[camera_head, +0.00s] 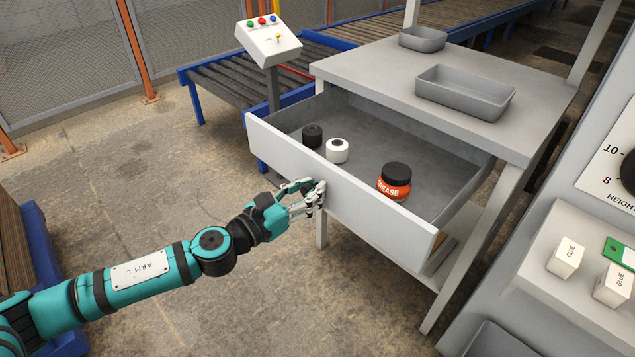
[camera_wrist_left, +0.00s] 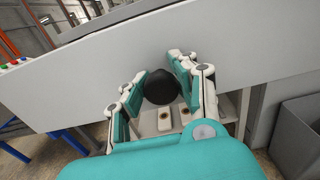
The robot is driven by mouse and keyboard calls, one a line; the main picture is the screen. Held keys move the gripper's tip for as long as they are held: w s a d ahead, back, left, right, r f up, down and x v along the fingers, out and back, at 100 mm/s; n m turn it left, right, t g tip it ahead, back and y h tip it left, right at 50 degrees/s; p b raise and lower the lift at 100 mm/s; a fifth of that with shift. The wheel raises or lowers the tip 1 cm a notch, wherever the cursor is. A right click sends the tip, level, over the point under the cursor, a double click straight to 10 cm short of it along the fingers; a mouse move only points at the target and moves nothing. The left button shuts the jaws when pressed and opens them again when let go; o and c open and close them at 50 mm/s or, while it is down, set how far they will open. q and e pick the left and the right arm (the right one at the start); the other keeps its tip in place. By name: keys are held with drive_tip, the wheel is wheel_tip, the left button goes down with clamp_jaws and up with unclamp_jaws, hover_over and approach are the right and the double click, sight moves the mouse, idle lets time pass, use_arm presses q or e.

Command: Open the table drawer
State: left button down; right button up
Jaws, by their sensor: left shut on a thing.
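The table drawer (camera_head: 375,208) is pulled well out from under the grey table top (camera_head: 360,65), with its inside in view. My left gripper (camera_head: 317,193) is at the outer face of the drawer front. In the left wrist view its fingers stand on both sides of a round black knob (camera_wrist_left: 161,87) on the drawer front (camera_wrist_left: 235,45), and it is shut on that knob. The knob is hidden behind the fingers in the head view. My right gripper is not in view.
In the drawer are a black roll (camera_head: 312,136), a white roll (camera_head: 337,151) and a grease jar (camera_head: 395,182). Two grey trays, one large (camera_head: 465,92) and one small (camera_head: 422,39), are on the table top. A control box (camera_head: 268,40) stands behind. The floor before the drawer is clear.

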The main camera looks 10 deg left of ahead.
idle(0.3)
use_arm(q)
drive_tip(key=c, duration=1)
unclamp_jaws()
drive_tip(key=shift+v, duration=6.1)
